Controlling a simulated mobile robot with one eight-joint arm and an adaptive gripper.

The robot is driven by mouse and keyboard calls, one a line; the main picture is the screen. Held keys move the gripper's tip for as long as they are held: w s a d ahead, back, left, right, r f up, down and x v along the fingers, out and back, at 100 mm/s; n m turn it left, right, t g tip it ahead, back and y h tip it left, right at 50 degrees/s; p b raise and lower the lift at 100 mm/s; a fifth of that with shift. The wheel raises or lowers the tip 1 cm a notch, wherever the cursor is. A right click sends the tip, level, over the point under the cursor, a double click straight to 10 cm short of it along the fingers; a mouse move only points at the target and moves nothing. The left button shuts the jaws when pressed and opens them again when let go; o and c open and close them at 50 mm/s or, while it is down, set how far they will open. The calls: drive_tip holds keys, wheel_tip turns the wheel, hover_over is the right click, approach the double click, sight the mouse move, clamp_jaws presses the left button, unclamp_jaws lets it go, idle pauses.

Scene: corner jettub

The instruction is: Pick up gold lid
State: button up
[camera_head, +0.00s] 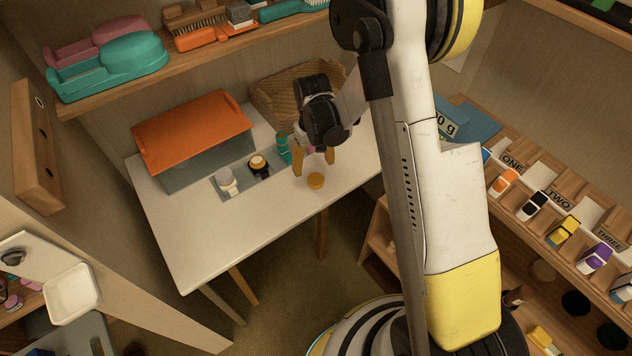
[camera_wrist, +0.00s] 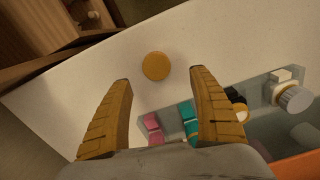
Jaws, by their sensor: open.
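The gold lid (camera_head: 316,181) is a small round disc lying flat on the white table (camera_head: 190,235), close to its front edge. It also shows in the wrist view (camera_wrist: 156,66), just beyond the fingertips and about midway between them. My gripper (camera_head: 312,172) hangs over the table with its two yellow-brown fingers pointing down, close behind the lid in the head view. In the wrist view my gripper (camera_wrist: 161,82) has its fingers spread wide with nothing between them. The lid is not covered by the fingers in either view.
A grey tray (camera_head: 243,189) holds several small items, with teal (camera_wrist: 190,118) and pink (camera_wrist: 152,127) ones near the fingers. An orange-lidded box (camera_head: 190,128) and a woven basket (camera_head: 290,92) stand behind. A shelf (camera_head: 560,215) of coloured items is at right. The table's front left is bare.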

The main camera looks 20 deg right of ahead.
sight(315, 177)
drive_tip(key=f+b, duration=0.1)
drive_tip(key=f, duration=0.1)
drive_tip(key=f+b, duration=0.1)
drive_tip(key=f, duration=0.2)
drive_tip(key=f+b, duration=0.1)
drive_tip(key=f, duration=0.1)
drive_tip(key=shift+w+d+f, duration=0.15)
drive_tip(key=shift+d+f, duration=0.1)
drive_tip(key=shift+d, duration=0.05)
drive_tip(key=shift+r, duration=0.1)
drive_tip(key=c, duration=0.9)
